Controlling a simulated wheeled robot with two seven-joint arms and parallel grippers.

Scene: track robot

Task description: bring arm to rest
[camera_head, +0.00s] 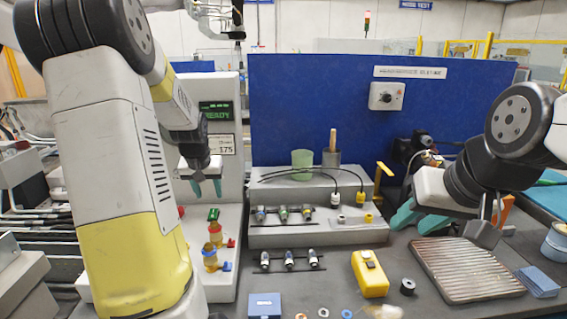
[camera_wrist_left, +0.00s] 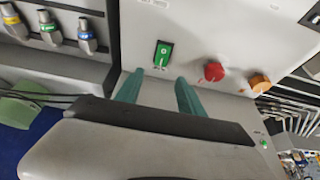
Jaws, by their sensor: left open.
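My left gripper (camera_head: 206,188) hangs with its teal fingertips in front of the grey test unit (camera_head: 224,165). In the left wrist view, its two teal fingers (camera_wrist_left: 157,95) are apart with nothing between them. They point toward the panel, with a green rocker switch (camera_wrist_left: 163,54) just beyond the fingertips and a red knob (camera_wrist_left: 214,72) to the right. I cannot tell whether the fingers touch the panel. My right gripper (camera_head: 416,220) is low over the right of the bench, its teal fingers apart and no object seen between them.
A grey stepped fixture (camera_head: 345,235) with connectors stands mid-bench before a blue partition (camera_head: 310,105). A yellow device (camera_head: 369,274), a ribbed grey tray (camera_head: 465,268) and a blue box (camera_head: 264,305) lie in front. An orange knob (camera_wrist_left: 260,83) is beside the red one.

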